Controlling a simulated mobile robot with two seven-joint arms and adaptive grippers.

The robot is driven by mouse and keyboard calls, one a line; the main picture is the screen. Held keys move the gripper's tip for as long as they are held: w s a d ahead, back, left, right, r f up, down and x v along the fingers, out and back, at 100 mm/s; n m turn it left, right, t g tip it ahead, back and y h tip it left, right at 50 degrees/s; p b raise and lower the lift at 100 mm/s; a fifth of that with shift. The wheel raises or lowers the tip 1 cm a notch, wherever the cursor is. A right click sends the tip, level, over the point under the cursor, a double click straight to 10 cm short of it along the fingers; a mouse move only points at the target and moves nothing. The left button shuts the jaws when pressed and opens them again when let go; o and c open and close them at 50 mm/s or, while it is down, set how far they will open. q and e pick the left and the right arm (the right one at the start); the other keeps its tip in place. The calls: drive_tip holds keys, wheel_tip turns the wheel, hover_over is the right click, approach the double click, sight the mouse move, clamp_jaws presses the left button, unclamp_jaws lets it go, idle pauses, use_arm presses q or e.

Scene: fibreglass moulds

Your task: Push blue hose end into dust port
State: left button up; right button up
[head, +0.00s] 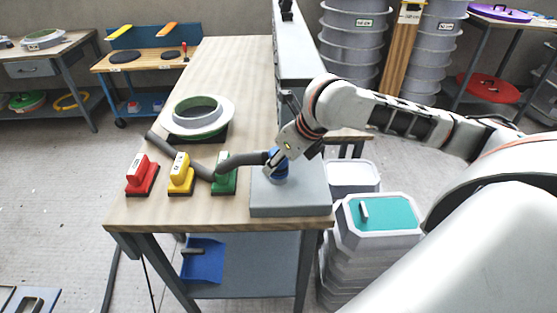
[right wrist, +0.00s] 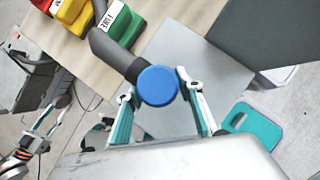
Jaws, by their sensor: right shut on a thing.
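The blue hose end (right wrist: 158,86) is a round blue piece on a dark grey hose (head: 243,159). My right gripper (head: 276,164) is shut on it, with a finger on each side in the right wrist view (right wrist: 163,105). It is low above a grey box (head: 290,204) at the table's near right corner.
Red (head: 141,175), yellow (head: 181,174) and green (head: 224,175) blocks stand left of the box, close to the hose. A white ring mould (head: 222,122) lies behind them. A grey panel (head: 302,45) edges the table's right side.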

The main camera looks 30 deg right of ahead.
drive_tip(key=shift+f, duration=0.2)
drive_tip(key=o, duration=1.2)
drive_tip(key=v, duration=1.2)
